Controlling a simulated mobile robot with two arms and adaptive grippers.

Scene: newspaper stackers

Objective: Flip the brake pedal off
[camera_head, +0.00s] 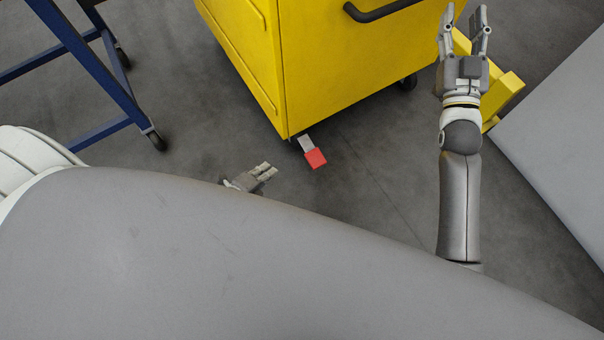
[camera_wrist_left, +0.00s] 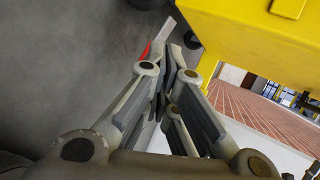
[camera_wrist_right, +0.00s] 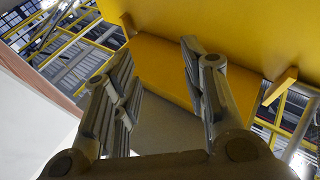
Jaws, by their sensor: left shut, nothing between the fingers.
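The brake pedal (camera_head: 315,158) has a red end on a short grey lever. It sticks out low from the bottom corner of the yellow cart (camera_head: 310,75). In the left wrist view the red pedal (camera_wrist_left: 145,52) shows just beyond my fingertips, partly hidden by them. My left gripper (camera_head: 269,171) is shut and empty, a little left of and below the pedal in the head view. I cannot tell whether it touches the pedal. My right gripper (camera_head: 465,22) is open and empty, beside the cart's right side, with its fingers pointing up the picture.
A blue frame (camera_head: 75,45) on casters stands at the left. A yellow bracket (camera_head: 503,95) and a grey panel (camera_head: 560,130) are at the right. Floor around the pedal is clear.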

